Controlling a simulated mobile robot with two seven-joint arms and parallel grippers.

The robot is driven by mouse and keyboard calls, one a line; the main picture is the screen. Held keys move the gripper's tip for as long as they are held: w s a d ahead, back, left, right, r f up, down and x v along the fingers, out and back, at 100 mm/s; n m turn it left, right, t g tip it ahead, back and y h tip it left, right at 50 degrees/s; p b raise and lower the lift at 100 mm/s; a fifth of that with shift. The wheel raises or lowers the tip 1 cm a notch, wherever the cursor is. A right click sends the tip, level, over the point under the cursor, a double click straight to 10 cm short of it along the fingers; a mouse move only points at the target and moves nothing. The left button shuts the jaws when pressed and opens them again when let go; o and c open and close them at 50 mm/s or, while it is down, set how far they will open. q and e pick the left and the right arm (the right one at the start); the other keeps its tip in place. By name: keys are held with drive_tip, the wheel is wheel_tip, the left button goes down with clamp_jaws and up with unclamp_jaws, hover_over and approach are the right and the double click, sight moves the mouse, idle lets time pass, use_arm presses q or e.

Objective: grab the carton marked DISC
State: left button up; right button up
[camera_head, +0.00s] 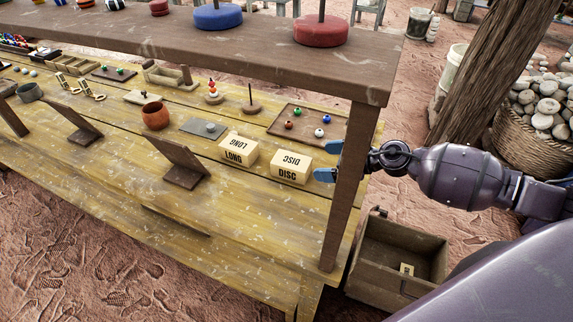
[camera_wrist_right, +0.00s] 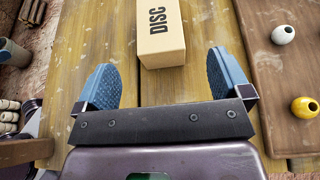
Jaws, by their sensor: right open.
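The carton marked DISC (camera_head: 290,168) is a pale tan box on the yellow plank table, right of the carton marked LONG (camera_head: 238,152). My right gripper (camera_head: 329,162) is open beside the DISC carton's right side, its blue fingers partly behind the wooden post. In the right wrist view the DISC carton (camera_wrist_right: 162,38) lies ahead, between the lines of the two open blue fingers (camera_wrist_right: 163,85), with its near end just beyond or about level with the tips. Whether they touch cannot be told. My left gripper is not in view.
A wooden post (camera_head: 349,187) stands close to my right gripper and holds up a shelf (camera_head: 290,65). A tray (camera_head: 300,124) with several coloured beads lies behind the DISC carton. An open wooden crate (camera_head: 400,250) stands right of the table. Bare planks lie in front of the cartons.

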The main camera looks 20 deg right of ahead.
sight(296, 162)
drive_tip(key=shift+x, duration=4.8)
drive_tip(key=shift+s, duration=0.1)
drive_tip(key=shift+c, duration=0.3)
drive_tip(key=shift+r, duration=0.1)
drive_tip(key=c, duration=1.1)
